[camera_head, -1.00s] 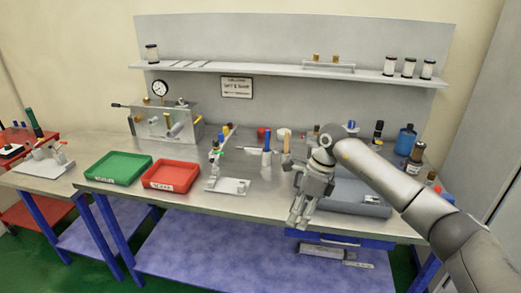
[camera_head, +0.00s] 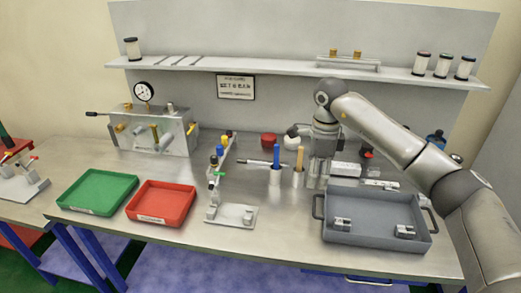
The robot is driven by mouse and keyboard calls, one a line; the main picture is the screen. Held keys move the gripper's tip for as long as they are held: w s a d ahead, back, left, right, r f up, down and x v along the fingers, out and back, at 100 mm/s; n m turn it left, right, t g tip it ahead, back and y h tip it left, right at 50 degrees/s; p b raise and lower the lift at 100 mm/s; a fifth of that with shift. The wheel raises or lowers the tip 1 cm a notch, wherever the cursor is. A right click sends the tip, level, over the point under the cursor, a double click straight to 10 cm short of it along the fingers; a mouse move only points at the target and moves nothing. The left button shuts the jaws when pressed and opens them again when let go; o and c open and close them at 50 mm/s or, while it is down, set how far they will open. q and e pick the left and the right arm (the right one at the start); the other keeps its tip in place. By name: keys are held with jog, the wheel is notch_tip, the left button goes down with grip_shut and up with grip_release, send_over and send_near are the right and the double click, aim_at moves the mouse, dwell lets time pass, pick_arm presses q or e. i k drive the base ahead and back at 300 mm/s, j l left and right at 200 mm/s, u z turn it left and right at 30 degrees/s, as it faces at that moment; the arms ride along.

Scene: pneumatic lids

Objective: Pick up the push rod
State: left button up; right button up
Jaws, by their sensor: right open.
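A slender pale rod with a dark tip (camera_head: 256,162) lies about level at mid-table, its right end close to a blue-handled tool (camera_head: 276,158). It may be the push rod, but I cannot tell for certain. Thin rods (camera_head: 185,62) also lie on the wall shelf. My right gripper (camera_head: 317,183) points down behind the grey tray, right of the two tool cups. It is open, and its fingertips are small and hard to make out. I see nothing held in it. My left gripper is not in view.
The grey tray (camera_head: 378,256) holds two small metal parts. A green tray (camera_head: 97,207) and a red tray (camera_head: 160,221) stand at left, beside a metal fixture (camera_head: 231,214). An orange-handled tool (camera_head: 299,158) stands upright close left of my gripper.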

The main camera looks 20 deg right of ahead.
aim_at(284, 164)
jog(key=i, duration=1.15)
